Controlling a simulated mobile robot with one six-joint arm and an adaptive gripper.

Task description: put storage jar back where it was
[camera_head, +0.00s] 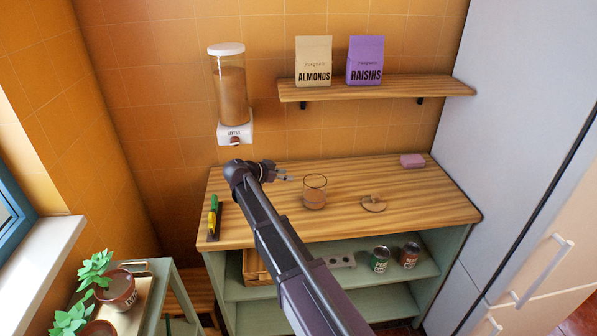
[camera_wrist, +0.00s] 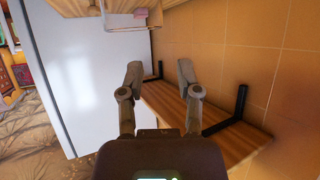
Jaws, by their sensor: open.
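A clear glass jar (camera_head: 314,192) stands upright on the wooden counter (camera_head: 440,207), with its top open. A round lid-like disc with a small knob (camera_head: 374,204) lies on the counter to its right. I cannot tell whether the jar holds anything or only shows the wood through its glass. My gripper (camera_head: 287,177) is open, at the left of the jar in the head view and apart from it in the picture. In the wrist view my gripper (camera_wrist: 159,76) has spread fingers with nothing between them.
A wall shelf (camera_head: 430,89) holds an almonds bag (camera_head: 313,61) and a raisins bag (camera_head: 365,61); it also shows in the wrist view (camera_wrist: 222,138). A lentil dispenser (camera_head: 230,90) hangs left. A pink block (camera_head: 412,161) is at the counter's back right.

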